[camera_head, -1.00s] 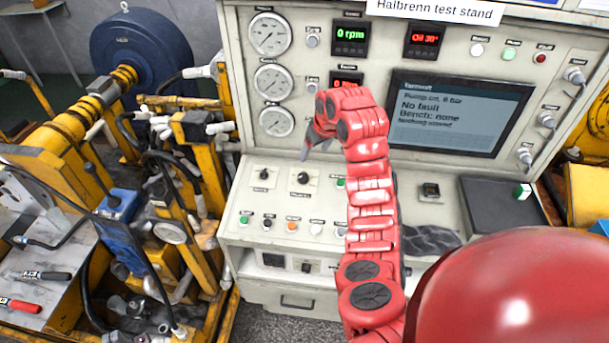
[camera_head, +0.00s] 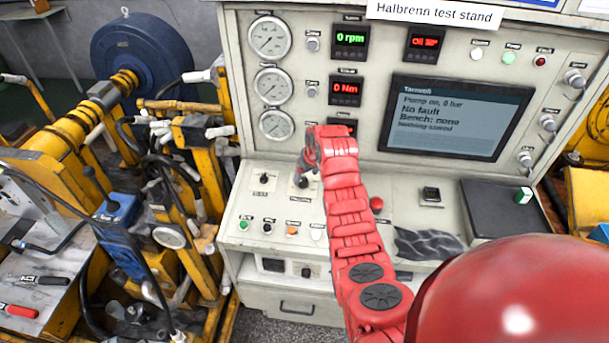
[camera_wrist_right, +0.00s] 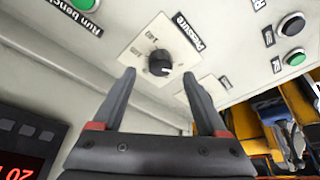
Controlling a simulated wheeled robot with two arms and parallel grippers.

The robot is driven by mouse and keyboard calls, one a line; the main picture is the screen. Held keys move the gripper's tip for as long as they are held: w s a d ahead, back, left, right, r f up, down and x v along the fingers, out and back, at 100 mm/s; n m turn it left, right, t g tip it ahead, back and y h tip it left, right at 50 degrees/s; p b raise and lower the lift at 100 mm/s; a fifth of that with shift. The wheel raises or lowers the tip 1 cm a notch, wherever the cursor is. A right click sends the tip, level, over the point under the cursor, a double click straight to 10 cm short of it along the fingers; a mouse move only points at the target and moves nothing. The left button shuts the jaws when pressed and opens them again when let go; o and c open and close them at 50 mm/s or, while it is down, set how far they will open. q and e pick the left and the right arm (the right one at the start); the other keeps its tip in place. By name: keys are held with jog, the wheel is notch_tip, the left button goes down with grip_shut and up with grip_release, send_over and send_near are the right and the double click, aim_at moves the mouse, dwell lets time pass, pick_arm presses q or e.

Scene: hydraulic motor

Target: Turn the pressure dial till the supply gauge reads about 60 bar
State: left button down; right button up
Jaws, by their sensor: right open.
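The pressure dial is a black knob (camera_wrist_right: 159,63) on a pale square plate labelled "Pressure" in the right wrist view. My right gripper (camera_wrist_right: 158,88) is open, its two fingers on either side of and just short of the knob, with no clear contact. Three round gauges stand on the upright panel: top (camera_head: 270,38), middle (camera_head: 273,85) and bottom (camera_head: 276,125). Their needles are too small to read. The screen (camera_head: 455,117) shows "Pump on, 0 bar" and "No fault".
Another knob (camera_head: 263,178) sits left of the dial. A row of small buttons, including a green one (camera_head: 243,225), runs along the console front. A red button (camera_head: 376,204) sits right of my arm. Yellow machinery (camera_head: 60,150) crowds the left side.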

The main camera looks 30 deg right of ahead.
aim_at(304, 180)
jog(key=shift+p+x, duration=0.3)
jog(key=shift+x, duration=0.6)
jog(key=shift+p+x, duration=0.3)
jog(key=shift+x, duration=0.7)
jog(key=shift+c, duration=0.2)
grip_shut()
